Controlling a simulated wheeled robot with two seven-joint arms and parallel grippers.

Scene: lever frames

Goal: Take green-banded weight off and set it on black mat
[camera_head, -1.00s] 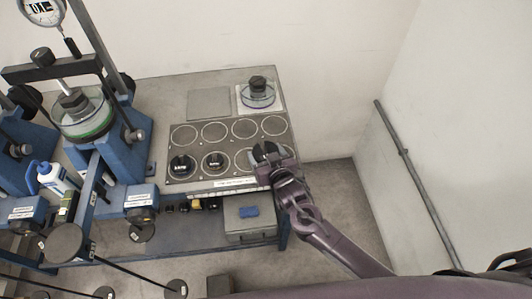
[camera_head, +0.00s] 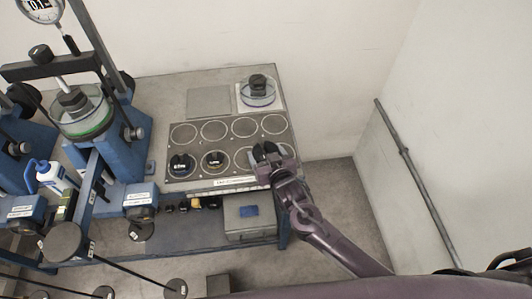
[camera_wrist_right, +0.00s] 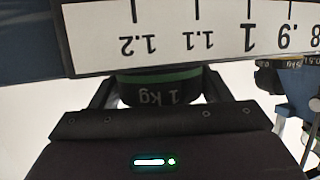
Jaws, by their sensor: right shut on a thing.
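My right gripper (camera_head: 267,152) is over the right end of a dark panel with ring outlines (camera_head: 206,145). In the right wrist view it is shut on a dark weight with a green band, marked 1 kg (camera_wrist_right: 160,92). A white scale strip (camera_wrist_right: 190,35) crosses just beyond the weight and hides part of it; I cannot tell whether they touch. In the head view the fingers largely cover the weight. I cannot tell for certain whether the ringed panel is the black mat. My left gripper is not in view.
Two black weights (camera_head: 182,164) stand on the panel's near left. A clear dish with a black knob (camera_head: 258,90) stands behind. Blue frames (camera_head: 127,165) with a dial gauge (camera_head: 43,8) crowd the left. A grey box (camera_head: 248,217) sits on the lower shelf.

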